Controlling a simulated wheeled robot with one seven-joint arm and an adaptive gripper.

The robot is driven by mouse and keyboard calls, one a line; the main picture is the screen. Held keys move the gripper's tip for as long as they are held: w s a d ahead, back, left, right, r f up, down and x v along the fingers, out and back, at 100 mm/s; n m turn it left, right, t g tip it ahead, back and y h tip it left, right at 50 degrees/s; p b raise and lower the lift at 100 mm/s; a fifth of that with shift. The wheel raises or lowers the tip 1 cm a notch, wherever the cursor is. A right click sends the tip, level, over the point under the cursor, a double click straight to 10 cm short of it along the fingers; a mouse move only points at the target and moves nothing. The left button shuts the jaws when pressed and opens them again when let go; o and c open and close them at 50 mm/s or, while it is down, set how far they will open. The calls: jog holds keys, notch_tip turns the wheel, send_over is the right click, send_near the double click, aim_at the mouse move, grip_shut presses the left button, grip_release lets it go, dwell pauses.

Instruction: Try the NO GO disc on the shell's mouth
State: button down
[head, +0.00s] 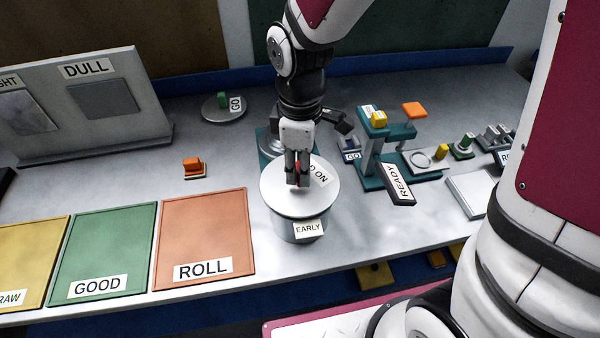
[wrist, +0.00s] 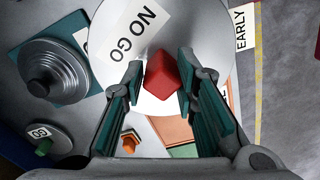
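The NO GO disc (head: 277,188) is a pale round plate with a red knob and a "NO GO" label. It also shows in the wrist view (wrist: 200,30). The shell (head: 287,232) is a grey cylinder with an "EARLY" tag on its front. The disc lies over the shell's mouth and hides it; I cannot tell whether it touches the rim or hangs just above. My gripper (head: 298,183) points down with its fingers on either side of the red knob, close against it. In the wrist view the knob sits between the finger pads (wrist: 160,82).
The GO disc (head: 212,111) with a green knob lies at the back. A teal stand (head: 370,160) with a "READY" tag is to the right. ROLL (head: 200,235) and GOOD (head: 103,250) mats lie left. A small orange block (head: 192,164) stands behind them.

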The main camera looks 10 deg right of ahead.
jog(key=shift+r+p, duration=1.25)
jog(key=shift+r, duration=0.75)
jog(key=shift+f, duration=0.15)
jog(key=shift+f+b, duration=0.45)
jog(key=shift+f, duration=0.8)
jog(key=shift+f, duration=0.6)
jog(key=c, duration=1.2)
grip_release()
